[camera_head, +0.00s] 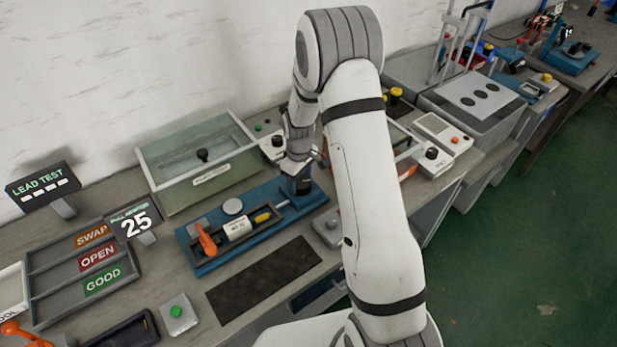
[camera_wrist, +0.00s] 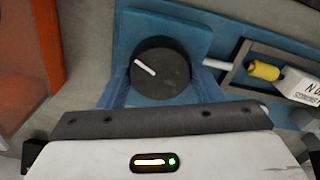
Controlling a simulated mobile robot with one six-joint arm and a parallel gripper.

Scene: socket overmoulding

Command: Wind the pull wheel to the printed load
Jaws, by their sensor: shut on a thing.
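The pull wheel is a round black knob with a white pointer line (camera_wrist: 160,74), on the right end of the blue pull rig (camera_head: 205,266). In the wrist view its line points up and to the left. My gripper (camera_head: 299,172) is over that end of the rig and shut on the wheel; the fingertips are partly hidden. A rod runs from the wheel end to a yellow piece (camera_head: 262,217) and a white labelled block (camera_head: 237,229). An orange lever (camera_head: 206,240) stands at the rig's left. A small sign (camera_head: 136,224) reads 25.
A glass-lidded box (camera_head: 198,160) stands behind the rig. A tray marked SWAP, OPEN and GOOD (camera_head: 84,262) is at left, beside a LEAD TEST sign (camera_head: 40,185). A dark mat (camera_head: 264,280) lies in front. A green-button box (camera_head: 178,314) sits near the front edge.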

